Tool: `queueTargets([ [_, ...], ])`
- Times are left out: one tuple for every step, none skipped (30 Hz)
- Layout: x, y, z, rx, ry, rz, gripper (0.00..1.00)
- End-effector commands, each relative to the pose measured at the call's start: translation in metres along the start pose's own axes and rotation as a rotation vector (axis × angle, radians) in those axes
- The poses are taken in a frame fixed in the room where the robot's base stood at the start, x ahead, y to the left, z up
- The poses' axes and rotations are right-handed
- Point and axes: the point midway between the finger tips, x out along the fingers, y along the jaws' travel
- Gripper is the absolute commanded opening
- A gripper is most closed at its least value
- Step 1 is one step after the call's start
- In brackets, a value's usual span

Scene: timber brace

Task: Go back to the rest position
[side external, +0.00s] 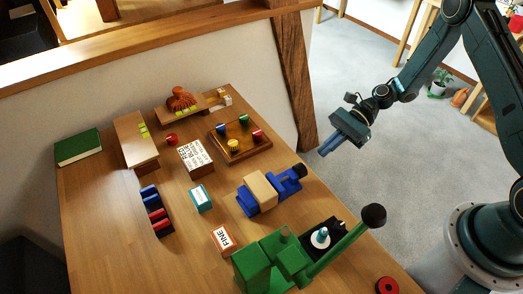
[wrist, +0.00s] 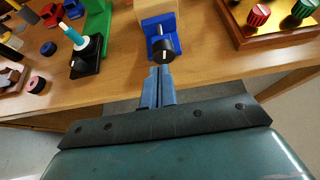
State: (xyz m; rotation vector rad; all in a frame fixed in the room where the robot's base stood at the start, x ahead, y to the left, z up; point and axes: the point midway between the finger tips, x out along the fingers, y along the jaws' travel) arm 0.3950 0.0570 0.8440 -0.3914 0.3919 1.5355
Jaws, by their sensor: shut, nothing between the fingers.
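My gripper (side external: 326,148) is shut and empty. In the side external view it hangs in the air to the right of the table, beyond the table's edge and over the grey floor. In the wrist view the closed blue fingers (wrist: 159,84) point toward the table edge. Past their tips stands a blue vise (wrist: 163,42) with a black knob and a wooden block (wrist: 155,10) in it. The vise (side external: 290,184) and the block (side external: 262,189) also show in the side external view.
A green press (side external: 262,260) with a black-knobbed lever stands at the table's near end. A wooden tray with coloured pegs (side external: 236,153), a card block (side external: 196,160) and a green book (side external: 78,149) lie farther back. A timber post (side external: 293,80) rises behind the table. Room around my gripper is clear.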

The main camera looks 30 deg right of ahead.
Motion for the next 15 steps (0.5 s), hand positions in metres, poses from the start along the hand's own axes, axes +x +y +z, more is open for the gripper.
queueTargets([
  [-0.0024, 0.0, -0.0014, 0.0, 0.0, -0.001, 0.0],
  [-0.0034, 0.0001, -0.0019, 0.0, 0.0, -0.001, 0.0],
  [-0.0043, 0.0001, -0.0024, 0.0, 0.0, -0.001, 0.0],
  [-0.0047, 0.0001, -0.0026, 0.0, 0.0, -0.001, 0.0],
  [-0.0049, 0.0001, -0.0027, 0.0, 0.0, -0.001, 0.0],
  [-0.0049, 0.0002, -0.0027, 0.0, 0.0, 0.0, 0.0],
  [-0.0049, 0.0002, -0.0027, 0.0, 0.0, 0.0, 0.0],
  [-0.0048, 0.0002, -0.0027, 0.0, 0.0, 0.0, 0.0],
  [-0.0048, 0.0002, -0.0026, 0.0, 0.0, 0.0, 0.0],
  [-0.0048, 0.0002, -0.0026, 0.0, 0.0, 0.0, 0.0],
  [-0.0047, 0.0002, -0.0026, 0.0, 0.0, 0.0, 0.0],
  [-0.0048, 0.0001, -0.0025, -0.001, 0.0, 0.0, 0.0],
  [-0.0049, 0.0001, -0.0023, -0.002, 0.001, 0.0, 0.0],
  [-0.0051, 0.0, -0.0019, -0.004, 0.003, 0.0, 0.0],
  [-0.0055, -0.0001, -0.0011, -0.009, 0.006, 0.001, 0.0],
])
